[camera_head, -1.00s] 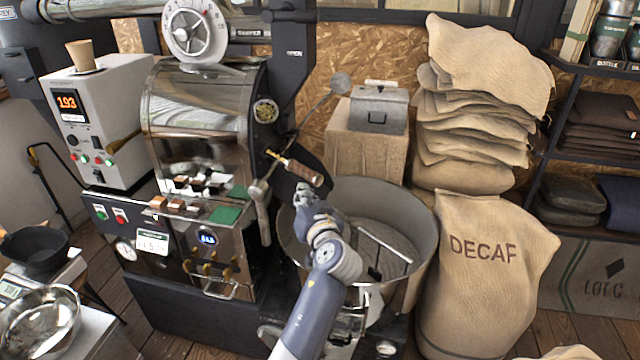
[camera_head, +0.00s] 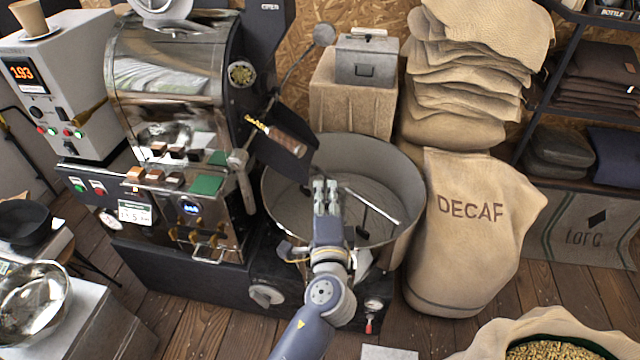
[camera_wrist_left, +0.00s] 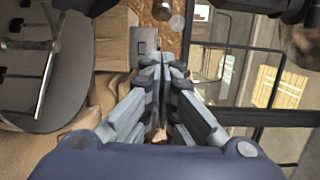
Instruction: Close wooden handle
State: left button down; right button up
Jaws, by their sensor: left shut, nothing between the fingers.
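The wooden handle (camera_head: 290,143) sticks out from the front of the roaster drum, angled down to the right, with a brass part at its inner end. A dark flap (camera_head: 296,161) hangs just below and behind it. My left gripper (camera_head: 326,182) is shut and empty. It is below and to the right of the handle, apart from it in the picture, in front of the round metal cooling bin's opening. In the left wrist view the shut fingers (camera_wrist_left: 165,62) point away from the camera; I cannot make out the handle there. My right gripper is not in view.
The round cooling bin (camera_head: 400,190) stands under the flap, with a stirring bar inside. A DECAF sack (camera_head: 470,235) stands close on the right. Wooden floor (camera_head: 190,325) is open in front.

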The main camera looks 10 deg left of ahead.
aim_at(280, 144)
pick_arm(q)
jog(key=w+a, duration=0.4)
jog(key=w, duration=0.1)
jog(key=w+a, duration=0.9)
jog(key=w, duration=0.1)
jog(key=shift+w+a+f, duration=0.1)
jog(key=shift+a+f, duration=0.05)
jog(key=shift+a, duration=0.4)
jog(key=shift+r, duration=0.2)
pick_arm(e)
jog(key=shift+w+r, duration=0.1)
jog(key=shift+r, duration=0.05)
pick_arm(q)
jog(key=shift+f, duration=0.1)
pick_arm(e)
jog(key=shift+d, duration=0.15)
